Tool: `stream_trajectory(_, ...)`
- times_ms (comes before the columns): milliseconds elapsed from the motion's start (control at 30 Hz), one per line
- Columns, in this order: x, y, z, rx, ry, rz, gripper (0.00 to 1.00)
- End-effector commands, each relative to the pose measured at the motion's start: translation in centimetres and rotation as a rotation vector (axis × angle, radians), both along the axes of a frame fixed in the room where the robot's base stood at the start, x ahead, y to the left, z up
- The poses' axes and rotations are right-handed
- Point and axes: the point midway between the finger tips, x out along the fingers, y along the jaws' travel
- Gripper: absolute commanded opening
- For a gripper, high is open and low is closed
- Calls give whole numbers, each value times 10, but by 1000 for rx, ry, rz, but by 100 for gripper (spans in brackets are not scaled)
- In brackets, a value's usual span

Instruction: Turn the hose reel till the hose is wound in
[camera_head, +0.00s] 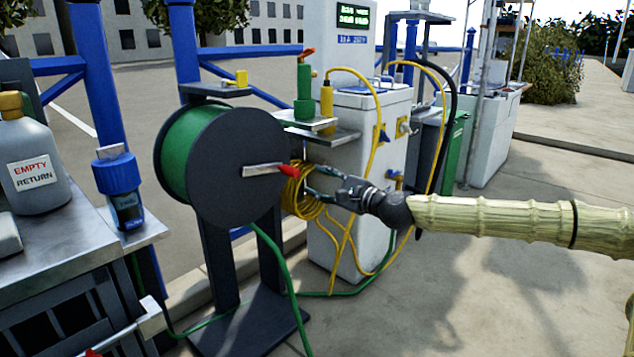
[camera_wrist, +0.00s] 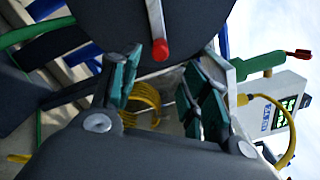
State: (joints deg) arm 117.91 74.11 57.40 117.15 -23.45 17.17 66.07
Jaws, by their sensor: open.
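The hose reel (camera_head: 228,165) is a dark grey disc with green hose wound behind it, standing on a dark post. A metal crank arm with a red handle (camera_head: 289,171) sticks out from the disc toward the right. Green hose (camera_head: 277,262) hangs from the reel and runs over the ground. My gripper (camera_head: 318,182) is open and empty, just right of the red handle. In the wrist view the red handle (camera_wrist: 160,49) shows beyond and between the open fingers (camera_wrist: 160,85), apart from them.
A coiled yellow hose (camera_head: 299,197) hangs on a white dispenser cabinet (camera_head: 372,112) behind my gripper. A side table with a grey jug (camera_head: 31,158) stands at the left. Open paving (camera_head: 480,285) lies at the right front.

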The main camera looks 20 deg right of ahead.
Motion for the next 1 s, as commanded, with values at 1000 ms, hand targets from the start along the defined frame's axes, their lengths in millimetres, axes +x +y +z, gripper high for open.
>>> stream_trajectory(1000,25,31,-35,-1107,-397,-48,46)
